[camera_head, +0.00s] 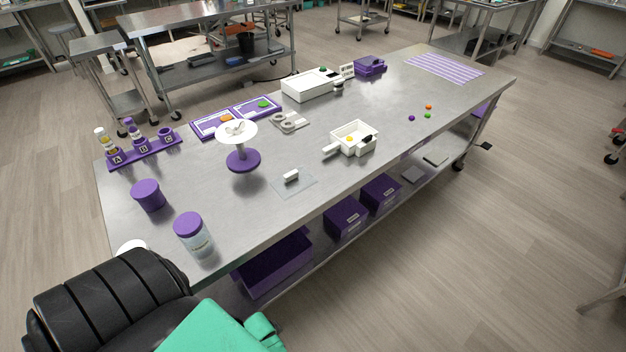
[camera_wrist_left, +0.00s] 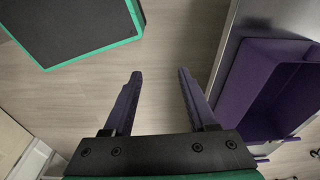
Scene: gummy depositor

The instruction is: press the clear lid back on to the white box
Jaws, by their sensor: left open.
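The clear lid (camera_head: 307,187) is a thin see-through pane with a white bar handle on top. It lies flat on the steel table, near the front edge in the head view. The white box (camera_head: 367,150) stands open to its right and a little further back, upright, with a yellow piece inside and a dark part at its right side. The lid and box are apart. My left gripper (camera_wrist_left: 160,72) is open and empty in the left wrist view, over bare floor beside the table. Its fingers do not show in the head view. My right gripper is not in view.
A white stand with a purple base (camera_head: 243,162), a purple-lidded jar (camera_head: 195,238) and a purple cup (camera_head: 148,196) stand left of the lid. A larger white unit (camera_head: 308,86) is behind. Purple bins (camera_head: 345,218) sit below; one (camera_wrist_left: 258,85) is right of my left gripper.

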